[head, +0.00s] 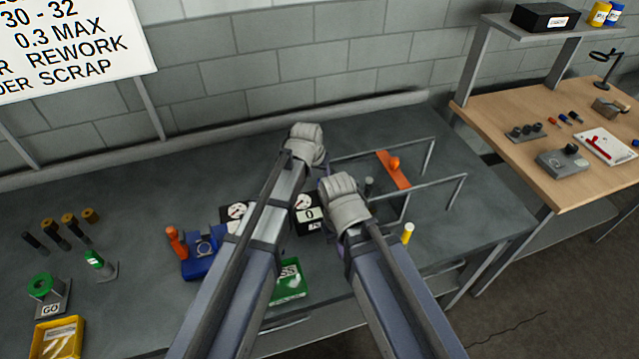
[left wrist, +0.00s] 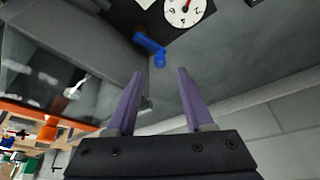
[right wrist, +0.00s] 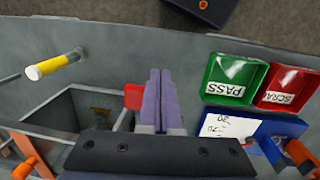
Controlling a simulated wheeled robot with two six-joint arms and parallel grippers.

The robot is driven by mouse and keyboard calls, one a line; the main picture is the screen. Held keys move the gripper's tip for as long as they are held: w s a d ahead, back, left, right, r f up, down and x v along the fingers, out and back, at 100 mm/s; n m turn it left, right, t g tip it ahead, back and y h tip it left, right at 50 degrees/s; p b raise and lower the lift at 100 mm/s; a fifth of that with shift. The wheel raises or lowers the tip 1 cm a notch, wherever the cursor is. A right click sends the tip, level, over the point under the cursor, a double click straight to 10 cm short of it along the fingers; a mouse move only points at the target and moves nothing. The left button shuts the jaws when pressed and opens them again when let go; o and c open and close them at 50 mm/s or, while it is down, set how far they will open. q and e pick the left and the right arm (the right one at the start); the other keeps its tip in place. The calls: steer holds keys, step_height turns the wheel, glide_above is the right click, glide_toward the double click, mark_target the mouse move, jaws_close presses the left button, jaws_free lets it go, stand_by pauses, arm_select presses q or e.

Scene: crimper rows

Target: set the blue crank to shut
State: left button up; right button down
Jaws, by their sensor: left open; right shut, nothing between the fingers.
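The blue crank (left wrist: 151,48) is a small blue arm with a rounded knob, beside a black plate with a white dial (left wrist: 185,8) in the left wrist view. My left gripper (left wrist: 160,72) is open; the crank's knob lies just beyond its fingertips, with nothing held between them. In the head view my left gripper (head: 305,145) is over the back of the bench, and I cannot make out the crank there. My right gripper (right wrist: 158,72) is shut and empty; in the head view it (head: 340,195) is lower and to the right.
A blue fixture with an orange handle (head: 196,262) stands on the bench at left. A grey frame with an orange lever (head: 397,175) is at right. Green (right wrist: 238,78) and red (right wrist: 285,88) trays and a yellow-topped post (right wrist: 50,66) are near the front edge.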

mark_target(320, 180)
arm_select(q)
steer(key=b+x, duration=0.3)
steer(key=x, duration=0.1)
steer(key=shift+f, duration=0.3)
steer(key=shift+r, duration=0.1)
jaws_close()
stand_by(0.3)
